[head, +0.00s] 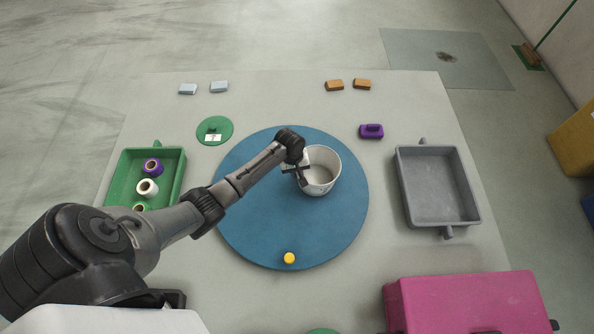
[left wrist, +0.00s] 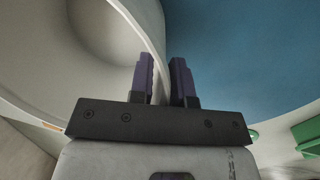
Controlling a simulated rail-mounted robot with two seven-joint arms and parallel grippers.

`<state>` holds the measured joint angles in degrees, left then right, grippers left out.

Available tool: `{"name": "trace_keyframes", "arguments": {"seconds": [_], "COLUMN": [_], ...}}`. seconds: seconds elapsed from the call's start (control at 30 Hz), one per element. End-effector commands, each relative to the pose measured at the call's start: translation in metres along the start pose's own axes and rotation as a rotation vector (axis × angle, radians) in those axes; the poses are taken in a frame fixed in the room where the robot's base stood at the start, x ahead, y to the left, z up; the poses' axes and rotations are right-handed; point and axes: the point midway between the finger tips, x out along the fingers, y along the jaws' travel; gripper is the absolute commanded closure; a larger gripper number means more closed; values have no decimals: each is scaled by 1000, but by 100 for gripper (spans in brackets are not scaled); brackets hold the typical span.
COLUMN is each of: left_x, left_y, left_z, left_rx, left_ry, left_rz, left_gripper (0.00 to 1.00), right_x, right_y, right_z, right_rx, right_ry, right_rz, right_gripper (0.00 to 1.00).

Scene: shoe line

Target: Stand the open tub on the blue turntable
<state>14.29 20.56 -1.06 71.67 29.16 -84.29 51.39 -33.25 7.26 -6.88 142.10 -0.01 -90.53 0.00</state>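The open tub (head: 325,186) is white and round, with its mouth facing up. In the head view it is over the right part of the blue turntable (head: 265,220); I cannot tell whether its base touches the surface. My left gripper (head: 301,173) is at the tub's left rim. In the left wrist view its two dark fingers (left wrist: 162,82) straddle the tub's wall (left wrist: 150,30), one inside and one outside, with the wall filling the narrow gap. The turntable's blue surface (left wrist: 240,50) shows beyond. My right gripper is in neither view.
A yellow knob (head: 289,258) is on the turntable's near edge. A green tray (head: 172,178) with spools stands left, a grey tray (head: 438,190) right, and a pink case (head: 465,303) at near right.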

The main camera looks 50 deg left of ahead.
Motion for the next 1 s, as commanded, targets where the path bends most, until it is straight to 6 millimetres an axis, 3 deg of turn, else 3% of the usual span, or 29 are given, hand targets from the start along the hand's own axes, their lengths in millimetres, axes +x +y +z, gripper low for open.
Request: {"name": "trace_keyframes", "arguments": {"seconds": [0.13,0.47,1.0], "left_x": [0,-8,-100], "left_y": [0,0,1], "left_z": [0,0,0], "left_rx": [0,0,0], "left_ry": [0,0,1], "left_rz": [0,0,1], "left_gripper": [70,70,70], "right_x": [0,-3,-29], "right_y": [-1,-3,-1], "right_z": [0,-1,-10], "right_rx": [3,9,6], "right_ry": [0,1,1], "right_rz": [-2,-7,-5], "right_gripper": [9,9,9]}}
